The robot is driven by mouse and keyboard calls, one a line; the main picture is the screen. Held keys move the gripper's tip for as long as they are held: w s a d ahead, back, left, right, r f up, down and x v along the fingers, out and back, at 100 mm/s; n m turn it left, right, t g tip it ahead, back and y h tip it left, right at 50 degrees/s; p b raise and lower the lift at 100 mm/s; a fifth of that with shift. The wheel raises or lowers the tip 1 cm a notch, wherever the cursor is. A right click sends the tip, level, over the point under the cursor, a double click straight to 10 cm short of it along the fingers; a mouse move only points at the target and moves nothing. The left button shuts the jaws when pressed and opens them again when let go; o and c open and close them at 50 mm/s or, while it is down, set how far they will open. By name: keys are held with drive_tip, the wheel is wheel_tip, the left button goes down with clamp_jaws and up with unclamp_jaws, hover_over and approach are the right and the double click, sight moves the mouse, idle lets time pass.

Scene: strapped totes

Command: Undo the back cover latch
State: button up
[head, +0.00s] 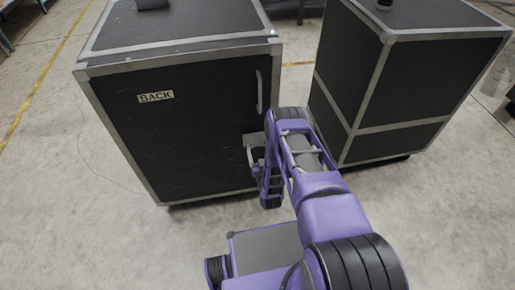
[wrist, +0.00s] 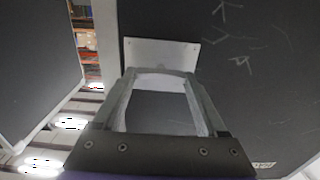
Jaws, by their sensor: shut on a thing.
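The back cover (head: 190,130) is the black panel with a white BACK label on the left tote. Its latch (head: 253,139) is a grey plate near the right edge, below the cover's handle. In the wrist view the latch (wrist: 160,53) is a pale plate on the black panel, just beyond my fingertips. My gripper (head: 254,154) is at the latch, shut on it. In the wrist view my gripper (wrist: 162,80) has its two grey fingers either side of a pale piece of the latch. The fingers hide part of the latch, and I cannot tell how far it is turned.
A vertical grey handle (head: 259,92) is on the cover above the latch. A second black tote (head: 385,90) stands to the right, with a narrow gap between the two. Open concrete floor (head: 100,245) lies in front and to the left.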

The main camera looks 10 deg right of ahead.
drive_tip(key=c, duration=0.5)
drive_tip(key=shift+n, duration=0.3)
drive_tip(key=n, duration=0.2)
drive_tip(key=shift+a+n, duration=0.15)
drive_tip(key=shift+n, duration=0.15)
drive_tip(key=n, duration=0.3)
drive_tip(key=shift+n, duration=0.3)
drive_tip(key=n, duration=0.5)
drive_tip(key=shift+a+f, duration=0.1)
drive_tip(key=n, duration=0.6)
